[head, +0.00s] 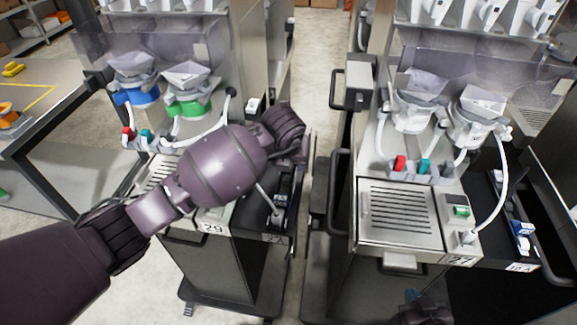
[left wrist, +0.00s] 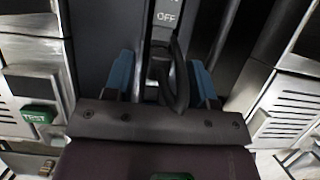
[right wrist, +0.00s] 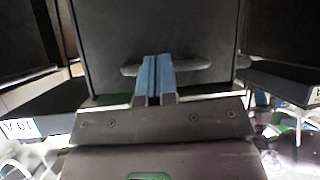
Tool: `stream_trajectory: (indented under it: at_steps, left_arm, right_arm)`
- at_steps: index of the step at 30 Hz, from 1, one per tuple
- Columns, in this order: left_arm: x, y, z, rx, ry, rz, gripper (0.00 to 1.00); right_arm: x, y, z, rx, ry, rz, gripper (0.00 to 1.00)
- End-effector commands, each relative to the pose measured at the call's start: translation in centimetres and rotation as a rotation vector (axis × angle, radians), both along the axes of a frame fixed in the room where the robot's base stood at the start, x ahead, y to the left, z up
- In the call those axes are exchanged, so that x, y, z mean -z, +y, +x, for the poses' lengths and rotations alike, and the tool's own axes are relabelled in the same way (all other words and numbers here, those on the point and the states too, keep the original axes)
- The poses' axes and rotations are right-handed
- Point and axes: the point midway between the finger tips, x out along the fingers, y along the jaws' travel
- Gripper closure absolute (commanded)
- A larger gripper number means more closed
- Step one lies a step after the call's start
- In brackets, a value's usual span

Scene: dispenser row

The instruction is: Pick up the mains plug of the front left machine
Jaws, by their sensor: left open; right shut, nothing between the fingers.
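The front left machine (head: 213,218), numbered 29, stands left of the aisle, with a narrow dark side tray (head: 270,232) on its right. My left arm crosses above it; my left gripper's fingers are hidden in the head view. In the left wrist view my left gripper (left wrist: 163,78) is open, with its blue fingers either side of a dark piece with a looped black lead (left wrist: 179,85), which looks like the mains plug. I cannot tell whether they touch it. My right gripper (right wrist: 155,78) is shut and empty before a dark cabinet front; it shows at the head view's bottom edge (head: 413,296).
A narrow aisle separates the machines. A table (head: 40,115) stands at far left. An OFF label (left wrist: 166,17) lies beyond my left fingers.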

Motion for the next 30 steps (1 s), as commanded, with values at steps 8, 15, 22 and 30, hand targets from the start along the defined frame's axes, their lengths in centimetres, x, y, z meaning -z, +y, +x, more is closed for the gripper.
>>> stream_trajectory:
  at_steps: [8, 15, 22, 30]
  left_arm:
    - [1.33, -0.06, 0.53, 0.0, 0.0, -0.001, 0.49]
    - [1.3, -0.04, 0.53, 0.0, 0.0, 0.0, 0.66]
    - [1.29, -0.04, 0.52, 0.0, 0.0, 0.0, 1.0]
    - [1.22, -0.01, 0.56, 0.0, 0.0, 0.0, 1.0]
  right_arm:
    - [0.04, 0.01, 0.0, 0.0, 0.0, 0.0, 1.0]
    - [-0.15, 0.04, 0.24, -0.001, -0.006, 0.001, 1.0]
    - [-0.49, 0.13, 0.69, -0.004, -0.016, 0.001, 1.0]
    - [-0.54, 0.13, 0.75, -0.004, -0.017, 0.001, 1.0]
